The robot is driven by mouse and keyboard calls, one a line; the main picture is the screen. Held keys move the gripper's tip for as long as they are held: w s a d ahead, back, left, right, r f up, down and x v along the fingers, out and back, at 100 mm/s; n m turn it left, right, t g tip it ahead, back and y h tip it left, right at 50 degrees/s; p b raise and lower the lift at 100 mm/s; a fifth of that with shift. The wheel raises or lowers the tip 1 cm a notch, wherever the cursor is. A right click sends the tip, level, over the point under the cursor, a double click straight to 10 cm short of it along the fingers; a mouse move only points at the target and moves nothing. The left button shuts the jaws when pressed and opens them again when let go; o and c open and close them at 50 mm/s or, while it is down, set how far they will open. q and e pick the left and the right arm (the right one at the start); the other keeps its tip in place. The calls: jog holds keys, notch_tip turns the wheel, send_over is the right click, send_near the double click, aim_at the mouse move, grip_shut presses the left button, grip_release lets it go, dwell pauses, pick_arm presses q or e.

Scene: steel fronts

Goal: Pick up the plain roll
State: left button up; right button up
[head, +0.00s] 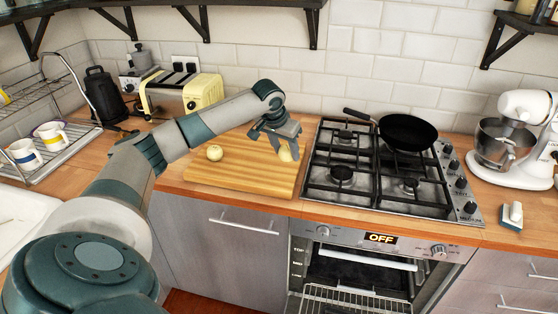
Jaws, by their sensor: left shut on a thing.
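A round, pale yellow roll (288,154) is between the fingers of my left gripper (283,148), at the back right of the wooden cutting board (235,178). My left gripper is shut on this roll and partly hides it. I cannot tell whether the roll touches the board. A second round, pale roll (214,153) lies at the left of the board, apart from the gripper. My right gripper does not show.
A gas hob (343,190) with a black frying pan (407,132) is right of the board. A yellow toaster (203,92) stands behind. A dish rack (66,150) with mugs is left. The oven door (345,285) below is open.

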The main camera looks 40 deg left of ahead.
pick_arm(q)
jog(key=w+d+r+b, duration=0.2)
jog(key=d+r, duration=0.3)
jog(key=d, duration=0.3)
jog(key=shift+w+d+r, duration=0.35)
jog(key=shift+w+d, duration=0.05)
